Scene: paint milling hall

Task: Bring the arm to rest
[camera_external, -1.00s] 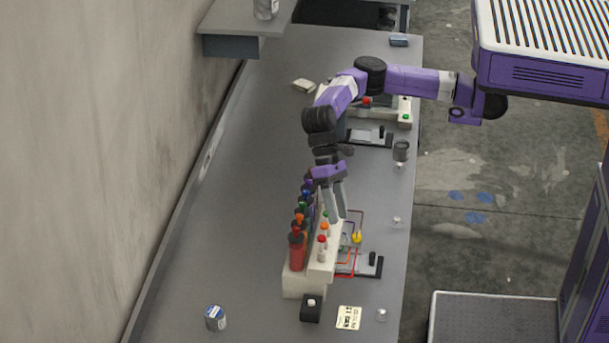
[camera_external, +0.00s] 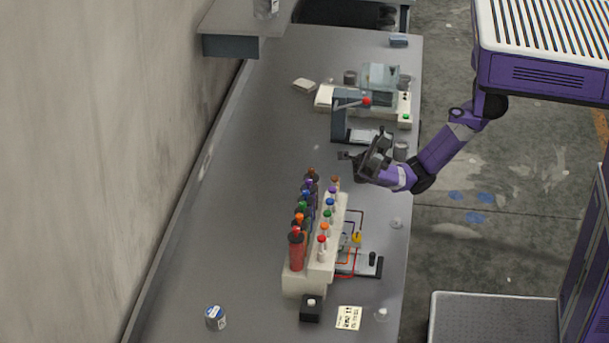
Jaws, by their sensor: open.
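My gripper (camera_external: 346,156) is at the arm's left end, above the bench and pointing left. It is open and I see nothing held in it. It is between the rack of coloured bottles (camera_external: 318,230) and the dark lever press (camera_external: 348,112), seen apart from the bottles. Its fingers are small and dark in this view.
The grey bench (camera_external: 245,200) has free room on its left. A glass-covered machine (camera_external: 380,85) stands behind the press. A grey cup (camera_external: 401,150) stands close to the arm. A labelled can (camera_external: 215,317), a black block (camera_external: 311,308) and a card (camera_external: 349,317) lie in front.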

